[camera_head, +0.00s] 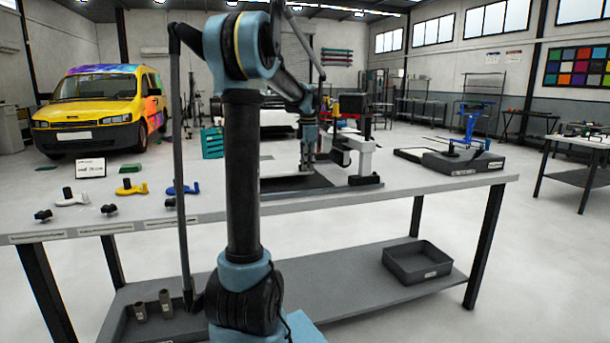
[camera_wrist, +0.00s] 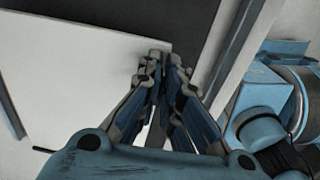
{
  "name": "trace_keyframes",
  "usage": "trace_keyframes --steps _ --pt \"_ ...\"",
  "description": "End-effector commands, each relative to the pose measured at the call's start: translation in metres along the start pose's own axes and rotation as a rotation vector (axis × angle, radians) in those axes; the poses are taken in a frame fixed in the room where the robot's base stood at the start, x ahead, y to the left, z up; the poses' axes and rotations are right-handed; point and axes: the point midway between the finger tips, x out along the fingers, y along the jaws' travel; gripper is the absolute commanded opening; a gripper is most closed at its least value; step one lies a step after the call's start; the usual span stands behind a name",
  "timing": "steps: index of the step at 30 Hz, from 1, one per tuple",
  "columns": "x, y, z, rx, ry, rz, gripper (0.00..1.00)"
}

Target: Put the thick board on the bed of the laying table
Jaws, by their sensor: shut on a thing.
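My gripper (camera_head: 307,170) is low over the middle of the workbench, behind my arm's upright link. In the wrist view my gripper (camera_wrist: 164,58) is shut on the corner of a pale, flat board (camera_wrist: 75,75). The board also shows in the head view (camera_head: 283,168), partly hidden by my arm. The dark bed (camera_head: 335,187) of the laying table lies under and beside my gripper. In the wrist view the dark bed (camera_wrist: 150,18) shows beyond the board's edge. I cannot tell whether the board touches the bed.
A black-and-white upright fixture (camera_head: 361,160) stands just right of my gripper. A blue stand on a dark base (camera_head: 462,162) is at the bench's right. White, yellow (camera_head: 131,187) and blue hand tools and black knobs lie at left. A grey bin (camera_head: 417,261) sits on the lower shelf.

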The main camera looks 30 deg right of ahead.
Motion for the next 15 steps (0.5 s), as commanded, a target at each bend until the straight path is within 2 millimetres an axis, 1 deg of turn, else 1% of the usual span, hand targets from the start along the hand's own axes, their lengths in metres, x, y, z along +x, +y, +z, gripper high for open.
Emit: trace_keyframes --steps 6,8,10,15 --pt "0.028 0.000 -0.001 -0.001 0.000 0.000 0.00" --pt "0.034 0.000 -0.001 -0.001 0.000 0.000 0.00" --pt "0.038 0.000 -0.001 -0.001 0.000 0.000 0.00" --pt "0.038 0.000 -0.001 -0.002 0.000 0.000 0.00"
